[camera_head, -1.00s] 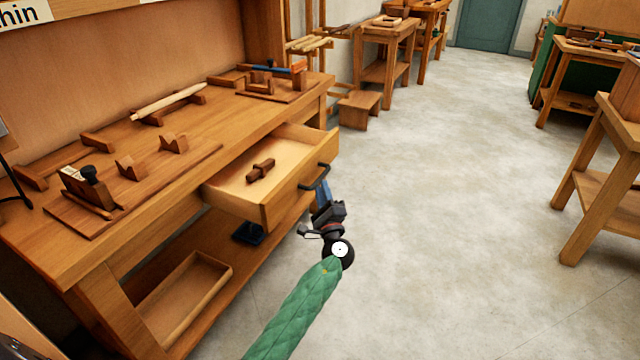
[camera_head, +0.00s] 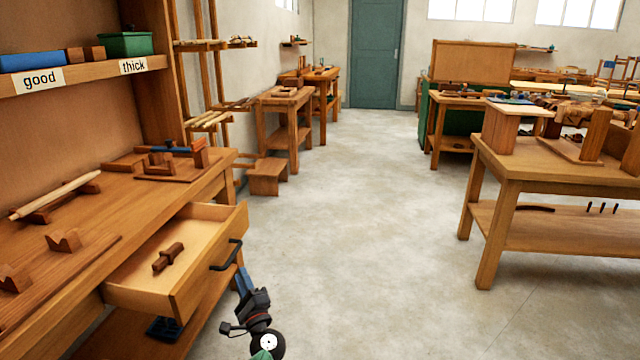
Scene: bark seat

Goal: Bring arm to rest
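My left gripper (camera_head: 243,281) shows low in the head view, just right of the workbench, with black wrist parts and a blue section at its front. It is close below the dark handle (camera_head: 228,256) of the open wooden drawer (camera_head: 190,262). I cannot tell whether it touches the handle, and its fingertips are too small to judge. Only a bit of the green-sleeved forearm shows at the bottom edge. A small brown wooden piece (camera_head: 168,257) lies inside the drawer. My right gripper is not in view.
The workbench (camera_head: 130,215) fills the left side, with wooden parts on top and a labelled shelf (camera_head: 80,78) above. A small stool (camera_head: 268,178) stands behind it. Another table (camera_head: 545,170) is at right. The floor (camera_head: 350,240) between is clear.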

